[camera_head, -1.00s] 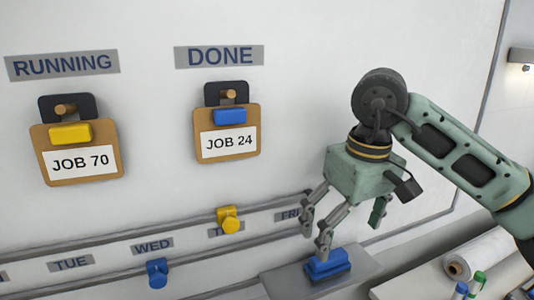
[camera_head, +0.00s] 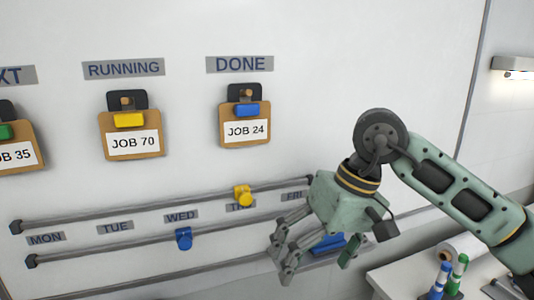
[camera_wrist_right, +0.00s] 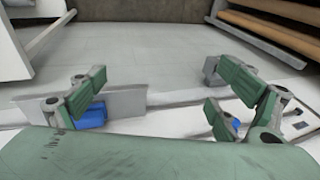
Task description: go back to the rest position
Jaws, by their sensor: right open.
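My right gripper (camera_head: 318,262) is open and empty in front of the lower right part of the white board. In the right wrist view its green-padded fingers (camera_wrist_right: 160,98) stand wide apart with nothing between them. Behind it a blue block (camera_head: 328,243) lies on the grey ledge, partly hidden by the gripper; a blue piece also shows behind the left finger in the wrist view (camera_wrist_right: 93,117). My left gripper is not in view.
Job boards hang on pegs: JOB 35 (camera_head: 20,150), JOB 70 (camera_head: 131,143) and JOB 24 (camera_head: 246,130). A yellow magnet (camera_head: 243,195) and a blue magnet (camera_head: 184,238) sit on the weekday rails. Markers (camera_head: 456,272) stand on the white table (camera_head: 395,277) at right.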

